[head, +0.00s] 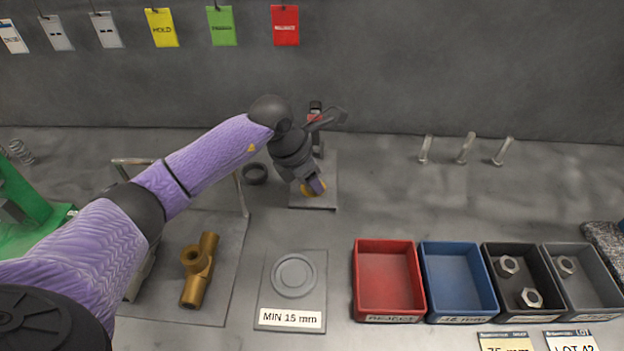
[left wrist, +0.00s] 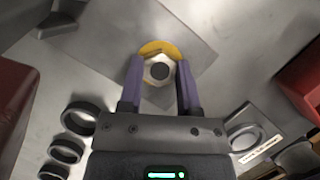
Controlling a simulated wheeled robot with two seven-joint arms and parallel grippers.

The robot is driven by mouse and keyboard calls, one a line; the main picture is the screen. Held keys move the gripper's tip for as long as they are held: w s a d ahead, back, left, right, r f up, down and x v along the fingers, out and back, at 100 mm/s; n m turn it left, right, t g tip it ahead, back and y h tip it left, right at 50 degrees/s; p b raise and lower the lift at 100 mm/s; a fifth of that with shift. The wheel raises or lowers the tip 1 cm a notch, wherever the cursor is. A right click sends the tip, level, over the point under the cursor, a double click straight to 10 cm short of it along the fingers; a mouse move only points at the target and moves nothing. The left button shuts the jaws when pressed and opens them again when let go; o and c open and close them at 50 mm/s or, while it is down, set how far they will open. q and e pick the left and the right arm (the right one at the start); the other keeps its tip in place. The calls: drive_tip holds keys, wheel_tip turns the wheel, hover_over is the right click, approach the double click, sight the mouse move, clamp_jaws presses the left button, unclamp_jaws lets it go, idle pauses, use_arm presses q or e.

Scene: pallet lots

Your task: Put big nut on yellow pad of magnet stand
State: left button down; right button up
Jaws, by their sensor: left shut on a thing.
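My left gripper (head: 316,187) is over the magnet stand at the back middle, fingers pointing down. In the left wrist view the left gripper (left wrist: 159,82) is shut on a pale big nut (left wrist: 160,72) with a dark hole. The yellow pad (left wrist: 158,46) shows as a rim beyond the nut, which overlaps it; I cannot tell whether they touch. In the head view the yellow pad (head: 307,191) is partly hidden by the gripper, and the nut is hidden. The magnet stand's grey base plate (head: 322,207) lies on the table. My right gripper is not in view.
A red bin (head: 388,243), blue bin (head: 458,248), black bin (head: 518,309) and grey bin (head: 586,291) stand front right; the last two hold nuts. A brass fitting (head: 202,270) lies left. A "MIN 15 mm" plate (head: 291,318) is front middle. A dark ring (head: 255,173) lies beside the stand.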

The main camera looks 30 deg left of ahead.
use_arm(q)
drive_tip(key=shift+c, duration=1.5)
unclamp_jaws()
